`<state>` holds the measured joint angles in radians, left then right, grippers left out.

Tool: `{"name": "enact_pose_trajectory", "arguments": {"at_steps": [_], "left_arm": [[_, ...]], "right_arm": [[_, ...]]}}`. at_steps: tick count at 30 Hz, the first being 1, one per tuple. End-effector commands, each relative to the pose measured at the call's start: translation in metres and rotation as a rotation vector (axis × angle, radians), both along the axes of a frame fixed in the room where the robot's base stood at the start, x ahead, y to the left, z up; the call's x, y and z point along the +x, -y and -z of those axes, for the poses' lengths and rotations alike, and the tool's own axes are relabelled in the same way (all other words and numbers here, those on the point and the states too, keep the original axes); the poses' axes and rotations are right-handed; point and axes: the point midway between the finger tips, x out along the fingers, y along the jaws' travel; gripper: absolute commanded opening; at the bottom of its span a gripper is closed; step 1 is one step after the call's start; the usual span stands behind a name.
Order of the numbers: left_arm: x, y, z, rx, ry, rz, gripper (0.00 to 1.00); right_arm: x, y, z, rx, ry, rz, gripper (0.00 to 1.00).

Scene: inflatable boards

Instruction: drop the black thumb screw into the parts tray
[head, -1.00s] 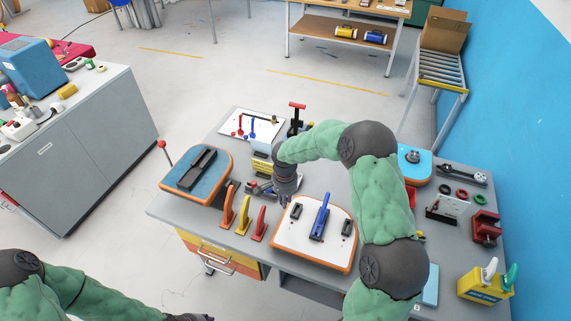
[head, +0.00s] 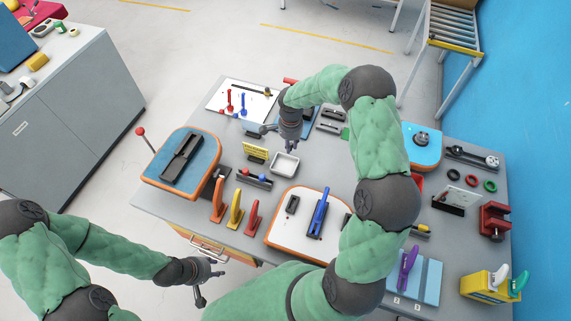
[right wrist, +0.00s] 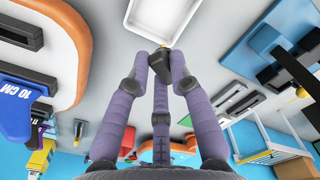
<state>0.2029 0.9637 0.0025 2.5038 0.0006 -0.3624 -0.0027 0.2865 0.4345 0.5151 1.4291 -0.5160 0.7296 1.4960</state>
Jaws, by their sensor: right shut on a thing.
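The parts tray is a small white open tray (head: 285,166) on the grey workbench, in the middle of the head view. My right gripper (head: 290,149) points down just above its far edge. In the right wrist view the tray (right wrist: 163,22) shows beyond the fingertips (right wrist: 163,55). The right fingers are closed together on a small dark piece with a yellowish tip, the black thumb screw (right wrist: 163,47), mostly hidden by the fingers. It is above the bench and beside or over the tray rim; I cannot tell which. My left gripper (head: 209,284) is open and empty, in front of the bench.
A white orange-edged board (head: 277,232) with a blue clamp is right of coloured hooks (head: 234,212). A blue board (head: 203,166) lies left. A yellow sign (head: 256,151) stands close left of the tray. A red vise (head: 494,220) is at the right.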

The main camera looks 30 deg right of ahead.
Motion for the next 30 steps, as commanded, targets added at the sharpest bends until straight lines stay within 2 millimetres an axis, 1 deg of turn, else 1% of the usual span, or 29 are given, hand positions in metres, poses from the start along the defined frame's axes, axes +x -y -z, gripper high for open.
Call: {"name": "enact_pose_trajectory", "arguments": {"at_steps": [1,6,12,15,22,23,24,25,26,30], "left_arm": [[0.0,0.0,0.003,0.0,0.0,0.0,0.4],[0.0,0.0,0.01,0.0,0.0,0.0,0.4],[0.0,0.0,0.015,0.0,0.001,0.0,0.4],[0.0,0.0,0.016,0.0,0.001,0.0,0.4],[0.0,0.0,0.016,0.0,0.001,0.0,0.4],[0.0,0.0,0.016,0.0,0.001,0.0,0.4],[0.0,0.0,0.016,0.0,0.001,0.0,0.4],[0.0,0.0,0.016,0.0,0.001,0.0,0.4],[0.0,0.0,0.016,0.0,0.001,0.0,0.4],[0.0,0.0,0.016,0.0,0.001,0.0,0.4]], "right_arm": [[0.0,0.0,0.007,0.001,-0.001,0.0,0.08],[0.0,0.0,0.026,0.0,-0.001,-0.001,0.08],[0.0,0.0,0.043,0.0,0.001,0.0,0.08],[0.0,0.0,0.047,0.0,0.001,0.0,0.08],[0.0,0.0,0.047,0.0,0.001,-0.001,0.08],[0.0,0.0,0.047,0.0,0.001,-0.001,0.28],[0.0,0.0,0.047,0.0,0.001,-0.001,0.39],[0.0,0.0,0.047,0.0,0.001,-0.001,0.47],[0.0,0.0,0.047,0.0,0.001,-0.001,0.49],[0.0,0.0,0.047,0.0,0.001,-0.001,0.49]]}}
